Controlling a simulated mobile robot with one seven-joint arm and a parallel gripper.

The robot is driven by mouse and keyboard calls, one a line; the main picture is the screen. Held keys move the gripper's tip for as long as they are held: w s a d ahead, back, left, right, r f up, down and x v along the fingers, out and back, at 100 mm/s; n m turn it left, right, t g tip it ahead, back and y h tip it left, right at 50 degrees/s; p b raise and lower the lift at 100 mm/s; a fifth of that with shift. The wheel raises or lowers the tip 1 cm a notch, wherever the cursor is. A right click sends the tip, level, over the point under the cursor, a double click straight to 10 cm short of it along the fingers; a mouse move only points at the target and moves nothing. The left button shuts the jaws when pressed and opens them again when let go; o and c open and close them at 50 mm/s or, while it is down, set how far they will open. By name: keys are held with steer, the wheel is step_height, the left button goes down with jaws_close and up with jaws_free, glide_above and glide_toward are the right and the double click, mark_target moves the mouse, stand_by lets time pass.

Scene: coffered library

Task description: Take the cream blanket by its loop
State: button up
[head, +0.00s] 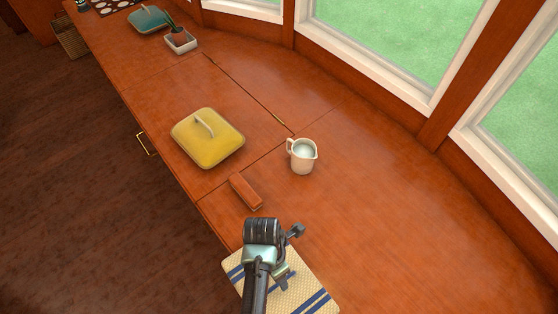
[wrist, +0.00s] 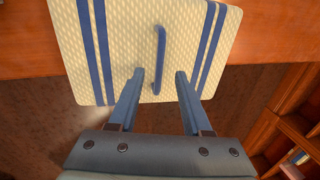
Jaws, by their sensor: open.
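The cream blanket (head: 315,289) is a folded, woven block with dark blue stripes, lying near the front edge of the wooden counter in the head view. My arm hides part of it there. In the wrist view the cream blanket (wrist: 113,45) fills the top middle, and its blue loop (wrist: 159,60) stands out from its face between two pairs of stripes. My gripper (wrist: 160,74) is open and empty. Its fingertips are spread to either side of the loop's lower end. I cannot tell how far they are above the blanket.
A brown block (head: 246,191), a white jug (head: 302,156) and a yellow square thing with a handle (head: 208,139) are on the counter (head: 390,230) beyond the blanket. A potted plant (head: 180,40) and a teal handled thing (head: 147,20) are farther back. The counter's right side is clear.

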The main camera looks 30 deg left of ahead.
steer(key=shift+s+d+f, duration=0.1)
steer(key=shift+f, duration=0.65)
steer(key=shift+s+d+f, duration=0.1)
steer(key=shift+f, duration=0.65)
jaws_close()
steer(key=shift+r, duration=0.1)
